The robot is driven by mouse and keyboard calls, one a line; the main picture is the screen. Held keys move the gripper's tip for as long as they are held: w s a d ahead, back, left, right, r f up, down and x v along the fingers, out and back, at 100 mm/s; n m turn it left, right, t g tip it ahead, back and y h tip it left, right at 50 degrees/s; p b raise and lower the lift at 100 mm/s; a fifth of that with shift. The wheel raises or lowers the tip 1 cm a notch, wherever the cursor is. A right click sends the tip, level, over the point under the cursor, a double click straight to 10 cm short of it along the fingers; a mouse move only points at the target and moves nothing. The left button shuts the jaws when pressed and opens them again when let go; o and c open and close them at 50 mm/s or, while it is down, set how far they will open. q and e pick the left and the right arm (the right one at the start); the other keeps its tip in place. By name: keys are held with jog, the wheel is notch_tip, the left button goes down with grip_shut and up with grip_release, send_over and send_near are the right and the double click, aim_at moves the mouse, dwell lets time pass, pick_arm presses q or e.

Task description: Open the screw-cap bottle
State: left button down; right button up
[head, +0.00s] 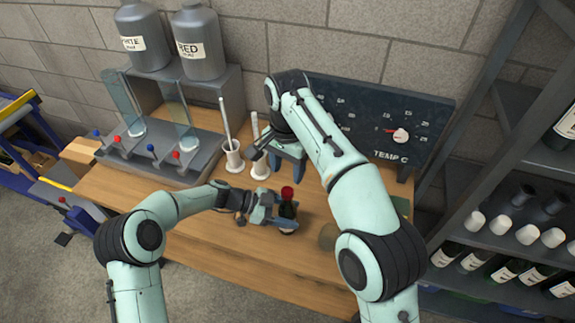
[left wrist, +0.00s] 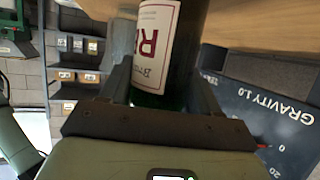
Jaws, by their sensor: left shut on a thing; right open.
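A dark bottle (head: 288,210) with a red cap (head: 287,193) is above or on the wooden bench; I cannot tell if its base touches. My left gripper (head: 283,218) is shut around the bottle's body from the left. In the left wrist view the bottle (left wrist: 182,50), with a cream label in red letters, sits between the two fingers of my left gripper (left wrist: 160,88). My right gripper (head: 288,168) is open and empty, behind and above the red cap, apart from it. Its fingertips are partly hard to make out.
The wooden bench (head: 220,240) has free room at its front. White holders (head: 233,160) with upright rods stand behind left. A grey filling stand (head: 165,150) is at the left. A dark dial panel (head: 375,115) stands at the back. A bottle rack (head: 495,190) is at the right.

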aim_at(287, 191)
jog(key=m, duration=0.4)
jog(key=shift+m, duration=0.3)
jog(key=m, duration=0.8)
jog(key=shift+m, duration=0.4)
jog(key=m, duration=0.5)
jog(key=shift+m, duration=0.4)
jog(key=shift+f, duration=3.9)
jog(key=shift+c, duration=0.3)
